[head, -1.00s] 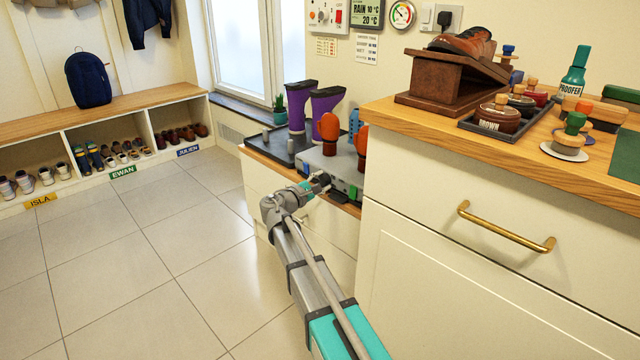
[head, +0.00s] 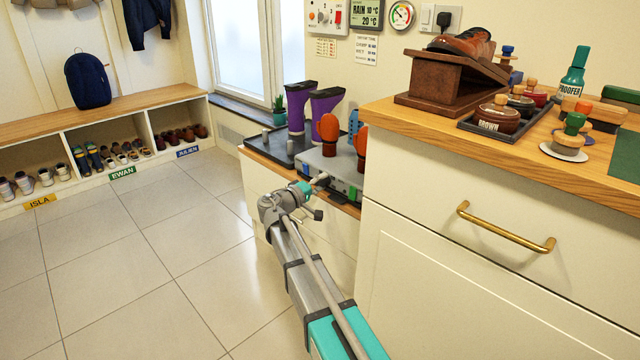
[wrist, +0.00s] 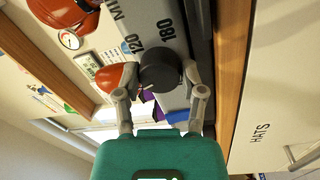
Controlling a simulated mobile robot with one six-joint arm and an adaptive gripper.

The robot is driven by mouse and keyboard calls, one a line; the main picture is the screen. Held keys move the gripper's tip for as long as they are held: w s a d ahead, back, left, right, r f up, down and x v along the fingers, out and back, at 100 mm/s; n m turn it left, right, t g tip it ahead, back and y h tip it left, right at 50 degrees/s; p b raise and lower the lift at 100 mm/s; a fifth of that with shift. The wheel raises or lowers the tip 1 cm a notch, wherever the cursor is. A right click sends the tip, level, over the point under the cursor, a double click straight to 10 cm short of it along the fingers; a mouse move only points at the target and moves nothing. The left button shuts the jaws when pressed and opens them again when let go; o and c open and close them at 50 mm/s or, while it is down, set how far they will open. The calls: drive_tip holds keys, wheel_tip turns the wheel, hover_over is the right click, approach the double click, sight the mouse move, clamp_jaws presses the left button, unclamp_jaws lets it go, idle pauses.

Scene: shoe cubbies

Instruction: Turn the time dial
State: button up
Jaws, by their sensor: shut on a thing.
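The time dial (wrist: 160,70) is a round black knob on the front of a grey box (head: 312,163). In the wrist view, printed marks "120", "180" and part of "MIN" show beside it. My gripper (wrist: 161,74) has one finger on each side of the dial and is shut on it. In the head view my gripper (head: 320,181) reaches the box's front, where the dial is too small and covered to make out. I cannot read the dial's setting. Orange-red rounded shapes (head: 328,128) stand on the box.
Purple boots (head: 325,103) stand behind the box on a dark tray (head: 262,146). A taller cabinet with a brass handle (head: 505,228) stands close on the right. Open tiled floor (head: 150,270) lies to the left.

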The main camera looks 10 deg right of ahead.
drive_tip(key=m, duration=0.6)
drive_tip(key=shift+s+d+m+g, duration=0.1)
drive_tip(key=shift+d+m+g, duration=0.05)
drive_tip(key=shift+m+g, duration=0.2)
drive_tip(key=m+p, duration=0.1)
drive_tip(key=m, duration=0.5)
drive_tip(key=shift+m, duration=0.25)
drive_tip(key=o, duration=1.2)
drive_tip(key=shift+c, duration=0.2)
drive_tip(key=shift+a, duration=0.25)
